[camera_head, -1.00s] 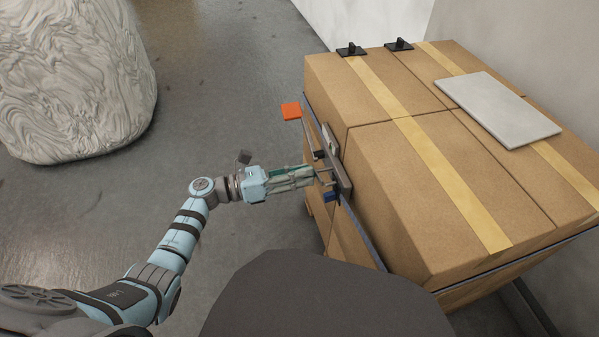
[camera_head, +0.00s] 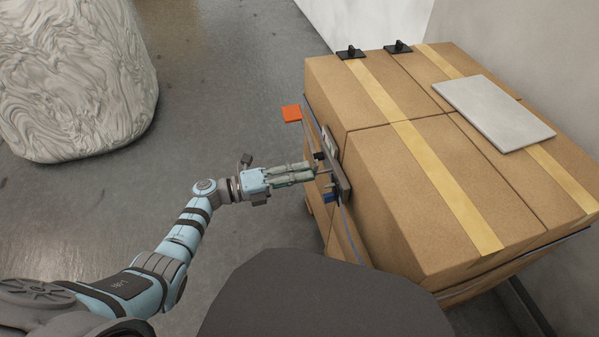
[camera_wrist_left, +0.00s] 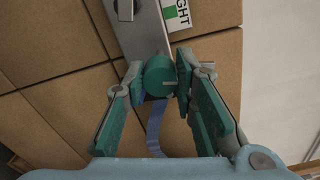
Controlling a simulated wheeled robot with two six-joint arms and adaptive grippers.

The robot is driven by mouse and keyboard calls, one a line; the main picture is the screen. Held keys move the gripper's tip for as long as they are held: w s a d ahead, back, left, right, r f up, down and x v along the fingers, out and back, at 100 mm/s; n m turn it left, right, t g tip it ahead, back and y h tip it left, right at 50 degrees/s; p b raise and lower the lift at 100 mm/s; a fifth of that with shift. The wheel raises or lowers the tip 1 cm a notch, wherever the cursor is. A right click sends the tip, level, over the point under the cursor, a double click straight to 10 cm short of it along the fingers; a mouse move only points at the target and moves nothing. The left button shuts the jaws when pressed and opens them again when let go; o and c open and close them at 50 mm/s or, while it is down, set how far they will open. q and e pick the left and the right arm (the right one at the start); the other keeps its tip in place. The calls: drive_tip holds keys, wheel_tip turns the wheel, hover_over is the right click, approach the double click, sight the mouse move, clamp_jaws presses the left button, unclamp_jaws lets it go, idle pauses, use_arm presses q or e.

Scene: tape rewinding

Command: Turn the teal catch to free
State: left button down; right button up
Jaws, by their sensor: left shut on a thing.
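The teal catch (camera_wrist_left: 160,76) is a round teal knob with a pale line on it, on a grey metal plate (camera_wrist_left: 138,32) at the side of the cartons. In the left wrist view my left gripper (camera_wrist_left: 161,73) has its teal-padded fingertips on both sides of the knob, shut on it. In the head view my left gripper (camera_head: 316,171) reaches the plate (camera_head: 338,179) from the left, and its fingers hide the catch. My right gripper is not in view.
Brown cartons (camera_head: 375,180) with yellow tape fill the right side, with a grey slab (camera_head: 494,112) on top. An orange square (camera_head: 291,113) sits by the cartons' left edge. A blue strap (camera_wrist_left: 154,128) runs below the catch. A wrapped pale bulk (camera_head: 75,80) stands left; floor between is clear.

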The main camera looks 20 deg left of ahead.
use_arm(q)
drive_tip(key=shift+s+f+n+p, duration=0.15)
drive_tip(key=shift+n+p, duration=0.2)
drive_tip(key=shift+n, duration=1.25)
drive_tip(key=c, duration=1.3)
unclamp_jaws()
drive_tip(key=v, duration=1.2)
